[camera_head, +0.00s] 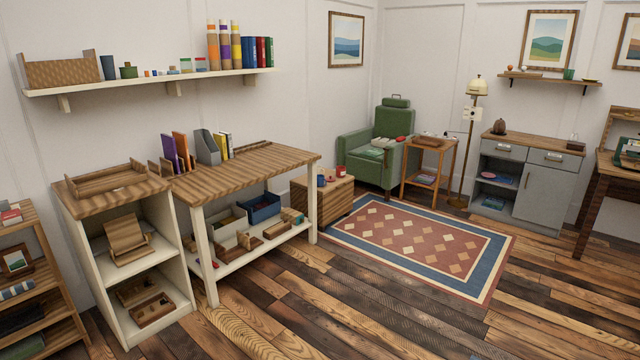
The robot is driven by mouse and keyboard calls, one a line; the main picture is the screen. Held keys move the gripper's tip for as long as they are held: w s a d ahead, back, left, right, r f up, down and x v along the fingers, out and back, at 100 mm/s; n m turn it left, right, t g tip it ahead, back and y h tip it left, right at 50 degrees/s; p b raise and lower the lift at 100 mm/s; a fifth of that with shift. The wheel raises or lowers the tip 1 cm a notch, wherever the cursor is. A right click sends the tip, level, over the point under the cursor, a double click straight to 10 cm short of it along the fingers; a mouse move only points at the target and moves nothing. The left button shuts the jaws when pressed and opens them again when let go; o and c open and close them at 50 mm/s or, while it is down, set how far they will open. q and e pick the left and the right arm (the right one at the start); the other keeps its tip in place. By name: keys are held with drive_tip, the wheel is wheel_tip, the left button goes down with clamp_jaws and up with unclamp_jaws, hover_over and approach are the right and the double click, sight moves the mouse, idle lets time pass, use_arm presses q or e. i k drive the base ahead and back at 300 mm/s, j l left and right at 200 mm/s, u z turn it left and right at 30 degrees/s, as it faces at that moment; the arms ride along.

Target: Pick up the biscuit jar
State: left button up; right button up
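No gripper of mine shows in the head view. I cannot tell for sure which thing is the biscuit jar. Small jar-like things with coloured lids, one green-topped (186,65) and one red-topped (200,64), stand on the long wall shelf (150,82). A squat green lidded pot (128,71) stands further left on that shelf. A dark brown rounded object (499,127) sits on the grey cabinet (543,185) at the right. All are small in the picture and far from me.
A wooden workbench (255,165) and a cream shelf unit (170,270) stand at the left. A green armchair (375,140), a side table (427,160) and a floor lamp (466,140) are at the back. A patterned rug (425,245) lies on open plank floor.

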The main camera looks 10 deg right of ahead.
sight(341, 171)
drive_tip(key=i+l+z, duration=0.3)
drive_tip(key=i, duration=0.35)
drive_tip(key=i+l+z, duration=0.3)
drive_tip(key=i, duration=0.4)
drive_tip(key=i+z, duration=0.3)
drive_tip(key=i, duration=3.2)
drive_tip(key=i+u, duration=0.1)
drive_tip(key=i, duration=1.3)
drive_tip(key=l, duration=0.05)
